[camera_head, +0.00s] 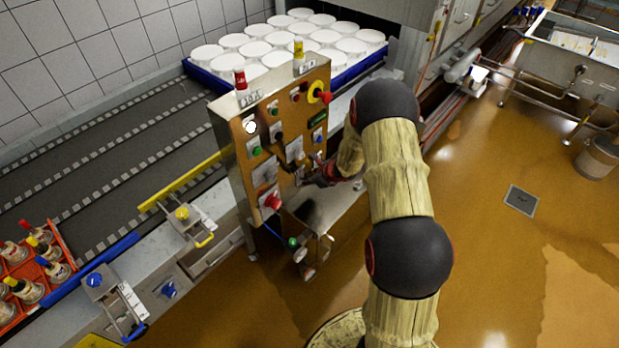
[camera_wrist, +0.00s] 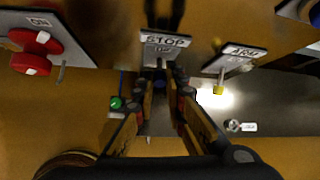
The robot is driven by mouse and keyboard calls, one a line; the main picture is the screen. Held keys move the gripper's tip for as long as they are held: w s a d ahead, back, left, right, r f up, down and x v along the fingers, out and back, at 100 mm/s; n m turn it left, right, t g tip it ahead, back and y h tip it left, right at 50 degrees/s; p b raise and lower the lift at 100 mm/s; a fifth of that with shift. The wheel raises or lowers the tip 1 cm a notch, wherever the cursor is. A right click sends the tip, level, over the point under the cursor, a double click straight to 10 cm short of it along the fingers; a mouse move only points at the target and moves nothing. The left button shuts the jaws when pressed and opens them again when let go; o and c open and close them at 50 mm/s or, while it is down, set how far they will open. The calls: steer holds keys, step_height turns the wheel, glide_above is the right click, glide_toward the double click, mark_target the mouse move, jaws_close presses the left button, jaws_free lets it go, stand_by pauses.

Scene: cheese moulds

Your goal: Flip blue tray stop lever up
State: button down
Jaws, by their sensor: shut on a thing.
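The tray stop plate (camera_wrist: 166,42), labelled STOP, is at the top middle of the wrist view. In the head view my gripper (camera_head: 310,178) reaches the front of the steel control cabinet (camera_head: 240,155) from the right, and the lever there is hidden or too small to tell. A yellow-tipped lever (camera_wrist: 218,88) hangs down from another labelled plate (camera_wrist: 236,58), right of my fingers.
Red knobs (camera_wrist: 34,50) are left of the plate and a green button (camera_wrist: 116,103) lies below them. Red and yellow lamps stand on the cabinet top. Behind are a conveyor (camera_head: 110,150) and a blue tray (camera_head: 205,78) of white moulds. The brown floor (camera_head: 490,220) at right is largely clear.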

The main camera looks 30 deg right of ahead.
stand_by(0.4)
steer(key=c, duration=1.8)
jaws_free()
steer(key=shift+r, duration=0.1)
steer(key=v, duration=1.1)
steer(key=shift+s+d+r, duration=0.1)
steer(key=shift+s+r, duration=0.15)
steer(key=shift+r, duration=0.1)
